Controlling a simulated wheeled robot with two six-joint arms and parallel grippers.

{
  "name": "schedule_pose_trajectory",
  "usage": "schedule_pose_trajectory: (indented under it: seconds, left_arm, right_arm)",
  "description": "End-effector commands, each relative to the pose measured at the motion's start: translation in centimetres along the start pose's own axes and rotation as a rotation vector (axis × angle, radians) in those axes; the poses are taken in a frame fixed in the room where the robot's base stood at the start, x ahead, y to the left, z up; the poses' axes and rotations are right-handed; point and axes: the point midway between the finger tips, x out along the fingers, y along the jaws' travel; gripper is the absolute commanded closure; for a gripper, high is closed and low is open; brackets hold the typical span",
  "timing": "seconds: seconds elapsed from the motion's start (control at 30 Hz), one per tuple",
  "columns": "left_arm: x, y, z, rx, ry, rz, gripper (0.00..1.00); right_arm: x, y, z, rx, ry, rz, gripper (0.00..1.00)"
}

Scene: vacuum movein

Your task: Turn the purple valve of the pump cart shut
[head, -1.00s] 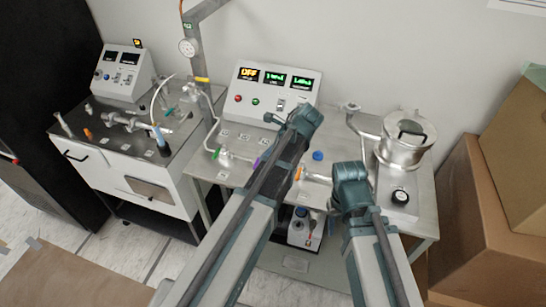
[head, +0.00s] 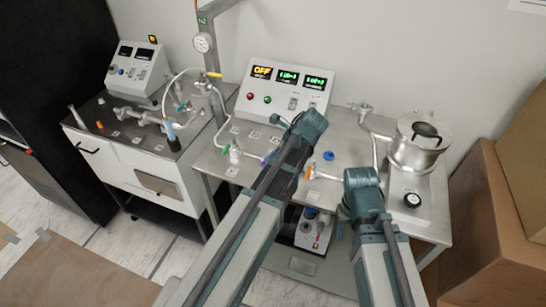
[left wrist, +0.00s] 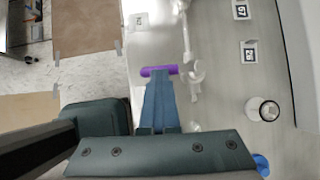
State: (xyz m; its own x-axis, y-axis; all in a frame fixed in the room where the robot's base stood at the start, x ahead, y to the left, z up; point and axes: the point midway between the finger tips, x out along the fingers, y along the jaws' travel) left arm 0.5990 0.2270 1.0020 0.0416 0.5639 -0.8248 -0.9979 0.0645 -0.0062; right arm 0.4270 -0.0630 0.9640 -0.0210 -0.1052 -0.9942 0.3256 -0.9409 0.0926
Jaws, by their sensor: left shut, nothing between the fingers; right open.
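The purple valve handle (left wrist: 158,71) lies crosswise at the tips of my left gripper (left wrist: 160,84) in the left wrist view. The fingers are shut with nothing between them; I cannot tell whether the tips touch the handle. In the head view only a purple sliver (head: 266,160) shows beside my left arm, which hides the rest and the fingers. The pump cart (head: 225,150) is a steel-topped table with white pipes. My right gripper (head: 362,190) is over the cart's front right part and open; its fingers are hidden.
The control box (head: 288,92) at the back shows a lit OFF display. Green (head: 235,149), orange (head: 311,168) and blue (head: 328,155) valve parts are near the purple one. A metal vessel (head: 415,150) stands at right, beside cardboard boxes (head: 500,210). A second cart (head: 135,150) stands at left.

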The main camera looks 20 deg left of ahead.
Motion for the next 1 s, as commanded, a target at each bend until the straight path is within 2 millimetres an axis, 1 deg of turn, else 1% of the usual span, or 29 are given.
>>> schedule_pose_trajectory:
  seconds: [0.03,0.27,0.63,0.8,0.9,1.0]
  left_arm:
    - [0.3,0.3,-0.2,-0.003,0.012,0.008,1.00]
    - [0.4,0.3,-0.2,-0.004,0.013,0.011,1.00]
    - [-0.3,-0.4,-1.4,-0.003,0.014,0.008,1.00]
    - [-0.5,-0.5,-1.5,-0.003,0.013,0.006,1.00]
    - [-0.9,-0.6,-1.4,-0.003,0.013,0.005,1.00]
    - [-1.9,-0.5,-1.0,-0.004,0.010,0.005,1.00]
  right_arm:
    - [0.2,0.0,0.0,0.000,0.000,0.000,0.50]
    - [0.3,0.0,0.0,0.000,0.000,0.000,0.50]
    - [0.3,0.0,0.0,0.000,0.000,0.000,0.50]
    - [0.3,0.0,0.0,0.000,0.000,0.000,0.50]
    - [-0.1,0.0,0.0,0.000,0.000,0.000,0.50]
    - [-1.2,0.1,0.1,0.000,0.000,0.000,0.50]
